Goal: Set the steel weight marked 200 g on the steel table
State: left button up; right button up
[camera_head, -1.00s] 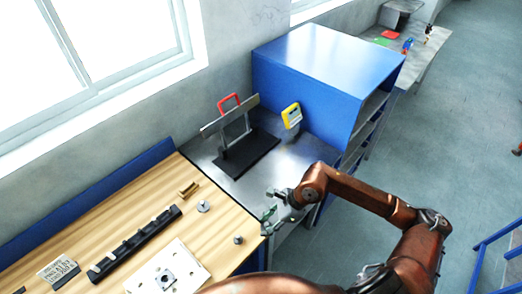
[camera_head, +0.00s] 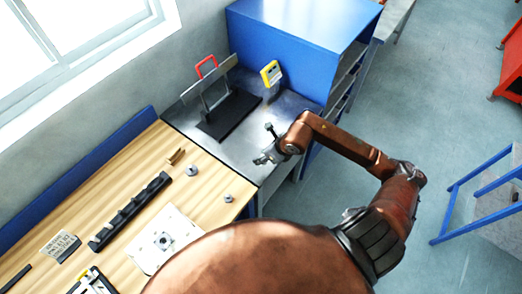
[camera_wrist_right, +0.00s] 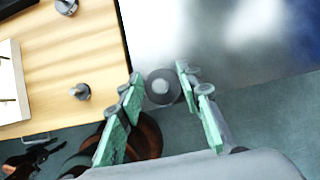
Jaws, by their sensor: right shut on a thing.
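My right gripper (camera_head: 268,152) is over the front part of the steel table (camera_head: 240,160). In the right wrist view its green-padded fingers (camera_wrist_right: 160,92) are shut on a round grey steel weight (camera_wrist_right: 161,87), seen from above. No marking on it is legible. The weight appears near the table's front edge, with floor showing below it in that view. I cannot tell its height above the steel. In the head view the weight is mostly hidden at the fingers. My left gripper is not in view.
Two other grey weights (camera_head: 191,169) (camera_head: 228,198) stand on the wooden bench (camera_head: 205,190) to the left. A black stand with a red handle (camera_head: 230,115) and a yellow-framed device (camera_head: 270,73) are behind. A blue cabinet (camera_head: 290,45) borders the table. Steel near the gripper is clear.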

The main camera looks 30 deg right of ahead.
jog(key=w+d+f, duration=0.1)
jog(key=f, duration=0.1)
jog(key=w+d+f, duration=0.1)
jog(key=w+f, duration=0.1)
jog(key=w+f+p, duration=0.1)
jog(key=f, duration=0.1)
jog(key=shift+w+d, duration=0.4)
notch_tip(320, 180, down, 2)
jog(key=shift+f+p, duration=0.1)
jog(key=shift+p, duration=0.3)
jog(key=shift+f, duration=0.5)
jog(key=shift+f, duration=0.1)
jog(key=o, duration=1.3)
jog(key=shift+d, duration=0.1)
jog(key=b+v, duration=0.1)
jog(key=v, duration=1.1)
